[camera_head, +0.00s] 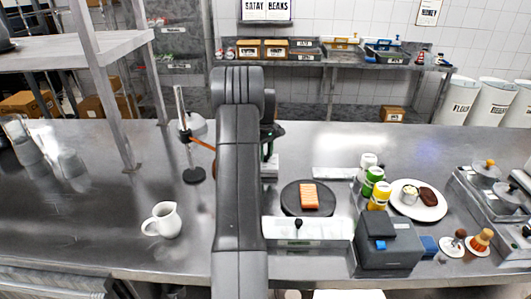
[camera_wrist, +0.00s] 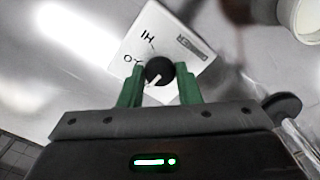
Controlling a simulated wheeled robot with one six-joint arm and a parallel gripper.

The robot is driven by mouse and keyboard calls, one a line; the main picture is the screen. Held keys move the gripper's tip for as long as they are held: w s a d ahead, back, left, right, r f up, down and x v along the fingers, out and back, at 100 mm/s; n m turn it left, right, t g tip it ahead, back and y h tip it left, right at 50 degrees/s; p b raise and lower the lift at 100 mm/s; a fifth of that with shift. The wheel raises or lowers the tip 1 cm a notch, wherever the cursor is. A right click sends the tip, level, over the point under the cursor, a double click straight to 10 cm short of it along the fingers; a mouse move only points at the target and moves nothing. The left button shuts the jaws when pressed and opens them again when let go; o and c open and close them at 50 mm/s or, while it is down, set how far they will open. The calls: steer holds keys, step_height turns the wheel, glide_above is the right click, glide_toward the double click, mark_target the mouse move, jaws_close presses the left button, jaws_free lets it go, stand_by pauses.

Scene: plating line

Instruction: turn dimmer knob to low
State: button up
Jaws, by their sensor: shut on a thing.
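The dimmer is a white panel (camera_wrist: 185,68) in the wrist view, with "HI" printed at its upper left and a partly covered label ending or starting in "O" at its left. Its round black knob (camera_wrist: 159,70) has a white pointer mark that points to the lower left in the picture, away from "HI". My gripper (camera_wrist: 159,82) has its green fingers on either side of the knob and is shut on it.
A stand with a lamp-like head (camera_head: 193,128) is just left of my arm. A white jug (camera_head: 162,220) stands further left. To the right are a black round plate (camera_head: 288,206) with an orange piece, several bottles, and a grey box (camera_head: 390,248). The left counter is mostly clear.

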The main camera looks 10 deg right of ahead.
steer(key=m, duration=0.5)
steer(key=shift+m, duration=0.3)
steer(key=m, duration=0.5)
steer(key=shift+m+b, duration=0.3)
steer(key=shift+b, duration=0.05)
steer(key=shift+r, duration=0.1)
steer(key=o, duration=1)
steer(key=shift+c, duration=0.2)
step_height(320, 180, up, 14)
steer(key=b, duration=0.1)
steer(key=shift+f, duration=0.2)
